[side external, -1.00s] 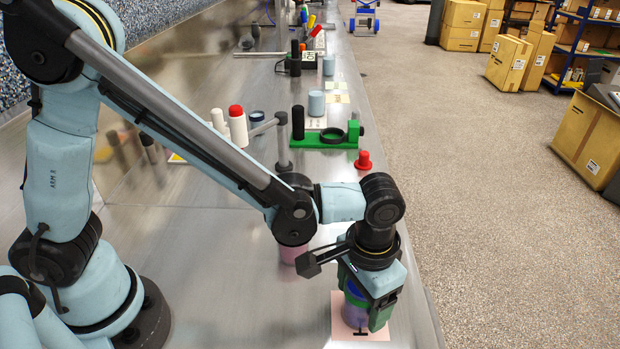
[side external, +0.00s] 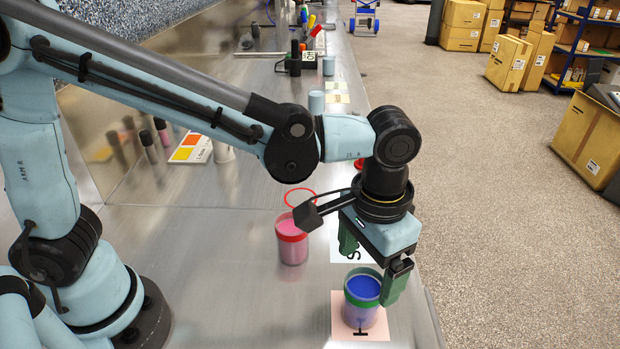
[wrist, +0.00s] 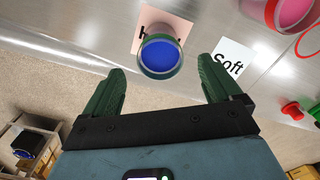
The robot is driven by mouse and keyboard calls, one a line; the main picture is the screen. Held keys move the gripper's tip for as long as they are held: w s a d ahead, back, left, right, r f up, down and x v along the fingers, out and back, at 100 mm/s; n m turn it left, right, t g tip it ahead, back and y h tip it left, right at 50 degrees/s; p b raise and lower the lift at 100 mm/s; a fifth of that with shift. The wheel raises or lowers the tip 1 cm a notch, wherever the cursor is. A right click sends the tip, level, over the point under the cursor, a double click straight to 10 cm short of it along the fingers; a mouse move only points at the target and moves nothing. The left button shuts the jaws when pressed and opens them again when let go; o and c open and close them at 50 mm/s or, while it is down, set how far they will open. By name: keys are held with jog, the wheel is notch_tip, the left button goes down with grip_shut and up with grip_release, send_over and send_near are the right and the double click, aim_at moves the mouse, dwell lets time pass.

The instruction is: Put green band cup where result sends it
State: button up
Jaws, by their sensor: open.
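The green band cup (side external: 362,292) holds blue contents and stands upright on a pink card (side external: 340,322) near the bench's front. In the wrist view the cup (wrist: 160,54) is just beyond my fingertips, and the partly covered card (wrist: 176,25) shows a letter like "H". My gripper (side external: 371,265) is open and empty, above and around the cup's rim, with a green finger to each side. It also shows open in the wrist view (wrist: 161,82). A white card (wrist: 230,65) reading "Soft" lies beside the pink card; my gripper partly hides it in the side view.
A red band cup (side external: 292,240) with pink contents stands left of the white card, near a red ring mark (side external: 300,197). A small red part (wrist: 292,110) is farther along the bench. The bench's right edge is close to the cards. My arm hides some mid-bench items.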

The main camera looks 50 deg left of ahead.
jog(key=a+r+n+t, duration=0.1)
jog(key=a+t, duration=0.2)
jog(key=a, duration=0.8)
jog(key=s+a+r+n+t, duration=0.1)
jog(key=a+t, duration=0.3)
jog(key=a, duration=0.8)
jog(key=shift+s+a+r+n, duration=0.2)
jog(key=shift+r+n, duration=0.3)
jog(key=shift+r, duration=0.25)
